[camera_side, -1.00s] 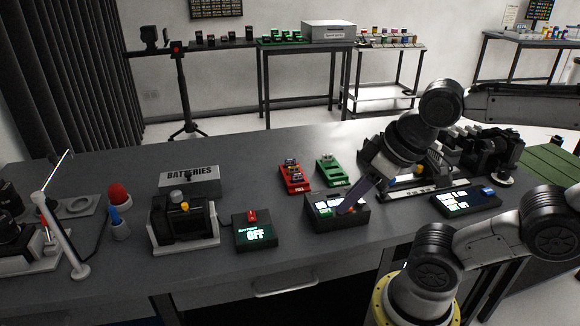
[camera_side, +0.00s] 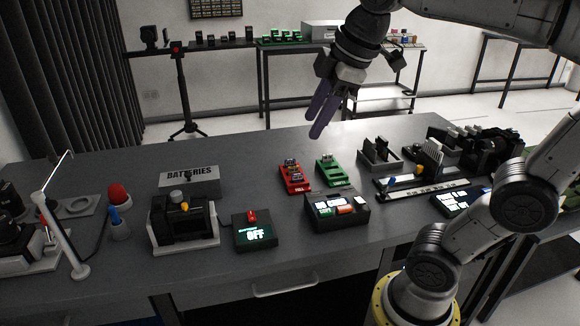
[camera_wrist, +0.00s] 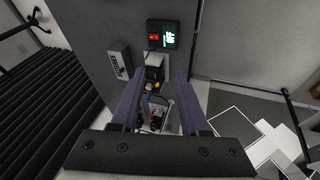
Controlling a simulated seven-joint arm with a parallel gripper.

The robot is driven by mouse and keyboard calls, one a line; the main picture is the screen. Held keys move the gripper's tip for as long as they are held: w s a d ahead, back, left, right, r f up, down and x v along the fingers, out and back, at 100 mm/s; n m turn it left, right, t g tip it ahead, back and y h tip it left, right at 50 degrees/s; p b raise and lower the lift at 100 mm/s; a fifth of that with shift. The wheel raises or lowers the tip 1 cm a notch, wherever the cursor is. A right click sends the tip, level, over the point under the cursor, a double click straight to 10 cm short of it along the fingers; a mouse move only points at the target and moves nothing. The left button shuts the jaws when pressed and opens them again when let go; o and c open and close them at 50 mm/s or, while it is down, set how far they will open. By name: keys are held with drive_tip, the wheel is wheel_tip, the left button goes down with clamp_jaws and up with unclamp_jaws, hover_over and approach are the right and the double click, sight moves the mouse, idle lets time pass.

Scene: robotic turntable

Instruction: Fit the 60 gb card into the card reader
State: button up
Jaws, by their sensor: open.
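My gripper (camera_side: 315,127) is open and empty, raised high above the back of the table in the side view. Its two purple fingers also show apart in the wrist view (camera_wrist: 159,76). A dark box (camera_side: 345,221) with lit screens and small white and red-orange pieces on top stands near the table's front, below and to the right of my gripper. It looks like the card reader, but I cannot be sure. No 60 gb label is readable, so I cannot tell which piece is that card.
A red tray (camera_side: 297,186) and a green tray (camera_side: 336,179) stand behind the dark box. A grey holder (camera_side: 377,164) is to the right. A small box with an OFF display (camera_side: 251,243), a camera in a stand (camera_side: 184,228) and a batteries box (camera_side: 187,186) are to the left.

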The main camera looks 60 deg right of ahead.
drive_tip(key=w+d+r+n, duration=0.1)
drive_tip(key=w+d+r, duration=0.15)
drive_tip(key=w, duration=0.45)
drive_tip(key=g, duration=0.5)
hover_over(290, 160)
wheel_tip(290, 160, down, 19)
wheel_tip(290, 160, down, 8)
drive_tip(key=shift+r, duration=0.1)
drive_tip(key=shift+d+f, duration=0.1)
drive_tip(key=shift+f, duration=2.8)
drive_tip(key=shift+c, duration=0.2)
